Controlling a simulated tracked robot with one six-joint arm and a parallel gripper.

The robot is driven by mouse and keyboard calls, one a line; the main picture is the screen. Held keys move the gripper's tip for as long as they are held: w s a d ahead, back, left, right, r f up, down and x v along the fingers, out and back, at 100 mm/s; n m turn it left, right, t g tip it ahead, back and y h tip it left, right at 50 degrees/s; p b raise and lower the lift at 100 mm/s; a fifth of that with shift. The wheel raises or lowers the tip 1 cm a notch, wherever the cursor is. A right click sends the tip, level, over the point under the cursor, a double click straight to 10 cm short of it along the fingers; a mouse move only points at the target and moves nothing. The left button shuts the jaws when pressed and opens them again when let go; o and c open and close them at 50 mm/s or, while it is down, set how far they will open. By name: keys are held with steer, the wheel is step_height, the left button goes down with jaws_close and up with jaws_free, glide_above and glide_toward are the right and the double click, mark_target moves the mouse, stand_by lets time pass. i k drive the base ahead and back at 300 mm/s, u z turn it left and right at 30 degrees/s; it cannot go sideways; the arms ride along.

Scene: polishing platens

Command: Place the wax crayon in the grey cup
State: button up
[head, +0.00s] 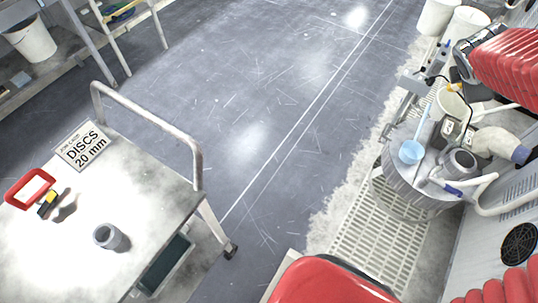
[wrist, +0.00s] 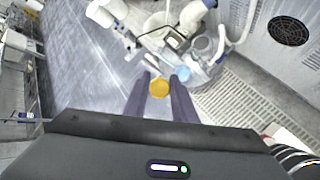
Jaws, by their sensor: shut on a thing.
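The yellow wax crayon (wrist: 159,88) shows in the wrist view as a short round yellow end between the two dark fingers of my gripper (wrist: 161,82). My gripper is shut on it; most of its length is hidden. The gripper cannot be made out in the head view. A small grey cup (head: 111,238) stands upright on the white cart at the lower left of the head view, apart from my gripper. Its inside looks dark.
The cart (head: 150,200) also bears a sign (head: 82,145), a red-framed item (head: 30,189) and a yellow-black item (head: 48,203). A metal rail (head: 150,120) rises at its edge. At right stands a round platen (head: 400,178) with a light-blue cup (head: 410,152). Open floor lies between.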

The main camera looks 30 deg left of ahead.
mark_target(112, 236)
steer(key=u, duration=0.25)
steer(key=i, duration=0.2)
steer(key=u, duration=3)
steer(key=i, duration=0.25)
steer(key=u, duration=1.65)
